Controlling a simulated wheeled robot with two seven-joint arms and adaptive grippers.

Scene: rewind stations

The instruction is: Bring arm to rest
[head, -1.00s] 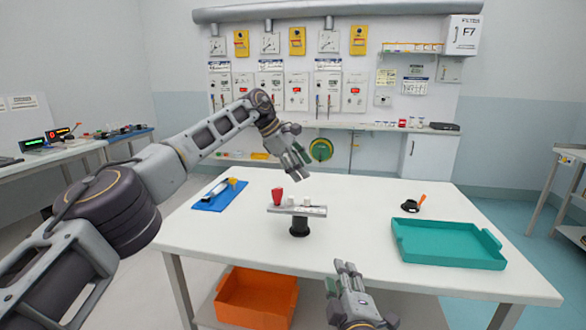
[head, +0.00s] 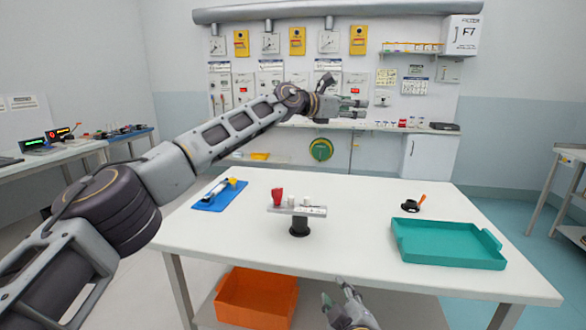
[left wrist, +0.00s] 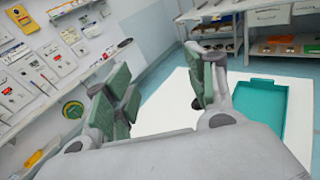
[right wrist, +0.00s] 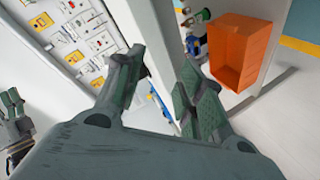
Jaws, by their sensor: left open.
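My left gripper (head: 352,104) is raised above the far side of the white table (head: 370,200) and points to the right. It is open, and its spread fingers show empty in the left wrist view (left wrist: 160,82). My right gripper (head: 338,296) is low at the table's near edge. In the right wrist view its fingers (right wrist: 162,68) are apart with nothing between them. Neither gripper touches an object.
A small stand (head: 299,228) on the table carries a bar with a red piece (head: 278,196). A blue mat (head: 210,201) lies left, a teal tray (head: 450,262) right, with a black item (head: 410,204) behind it. An orange bin (head: 255,300) sits below.

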